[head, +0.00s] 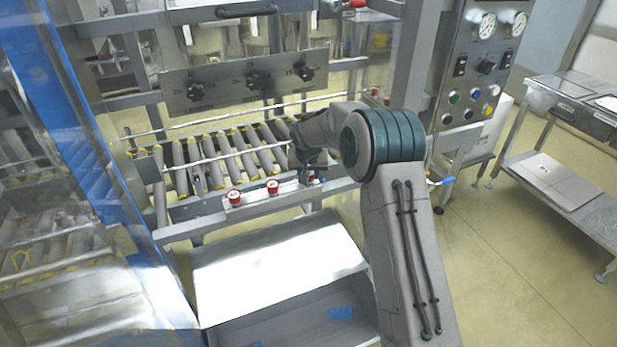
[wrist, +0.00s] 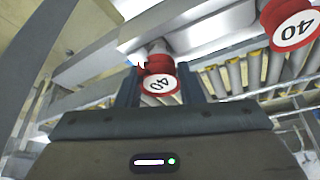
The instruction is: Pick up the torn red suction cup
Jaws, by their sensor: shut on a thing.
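The torn red suction cup (wrist: 158,66) has a white face marked 40 and a jagged pale notch on its upper left edge in the wrist view. My gripper (wrist: 160,88) is shut on it, one dark finger on each side. The cup is still close to a grey metal fitting behind it; I cannot tell if they are joined. In the head view my gripper (head: 310,176) is at the right end of the front rail, and my wrist hides most of the cup there.
Two other red cups, a left one (head: 234,198) and a middle one (head: 272,187), stand on the rail (head: 250,199). A neighbouring cup (wrist: 290,24) shows in the wrist view. A roller conveyor (head: 215,155) lies behind, and an open metal bin (head: 300,318) is below.

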